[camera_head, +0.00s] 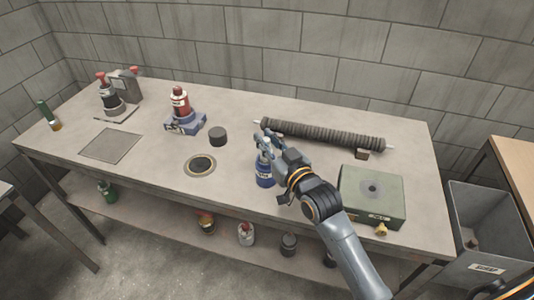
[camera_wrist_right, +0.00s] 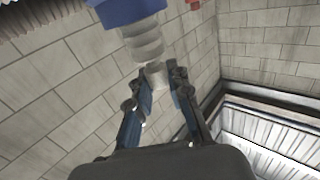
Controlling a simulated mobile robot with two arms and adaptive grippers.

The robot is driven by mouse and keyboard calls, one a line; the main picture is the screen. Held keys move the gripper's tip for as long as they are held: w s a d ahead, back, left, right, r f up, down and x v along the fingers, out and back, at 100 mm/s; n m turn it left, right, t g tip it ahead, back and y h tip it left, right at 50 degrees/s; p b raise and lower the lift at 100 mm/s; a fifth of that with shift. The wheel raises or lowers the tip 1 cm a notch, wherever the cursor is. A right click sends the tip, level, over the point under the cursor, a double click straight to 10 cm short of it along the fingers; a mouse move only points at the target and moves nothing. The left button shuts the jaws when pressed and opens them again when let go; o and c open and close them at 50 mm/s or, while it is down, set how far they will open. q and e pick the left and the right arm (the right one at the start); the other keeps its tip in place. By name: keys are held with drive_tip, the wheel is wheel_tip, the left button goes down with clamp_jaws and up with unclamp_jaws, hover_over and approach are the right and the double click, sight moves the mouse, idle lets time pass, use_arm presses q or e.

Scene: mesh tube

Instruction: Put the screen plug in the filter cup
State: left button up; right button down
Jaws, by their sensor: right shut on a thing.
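My right gripper (camera_head: 264,143) is shut on the narrow pale top of a blue labelled, bottle-shaped piece (camera_head: 265,174), over the front middle of the table. In the right wrist view, the fingers (camera_wrist_right: 160,82) close around the pale tip, with a stepped grey neck and the blue body (camera_wrist_right: 128,10) beyond it. I cannot tell whether its base touches the table. No readable label names the screen plug or filter cup. A dark round ring (camera_head: 200,165) is set in the table left of the gripper, and a short black cylinder (camera_head: 218,136) stands behind it.
A long ribbed tube (camera_head: 322,135) lies behind the gripper. A green box (camera_head: 372,193) with a dark round spot is at right, a small brass piece (camera_head: 381,229) before it. A red bottle (camera_head: 180,102) stands on a blue base. A grey bin (camera_head: 487,225) stands beyond the table.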

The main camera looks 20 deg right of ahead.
drive_tip(key=shift+f, duration=2.1)
drive_tip(key=shift+f, duration=0.2)
drive_tip(key=c, duration=1.3)
unclamp_jaws()
drive_tip(key=shift+o, duration=0.2)
drive_tip(key=shift+r, duration=0.1)
drive_tip(key=shift+r, duration=0.1)
drive_tip(key=b+v, duration=0.1)
drive_tip(key=v, duration=1.1)
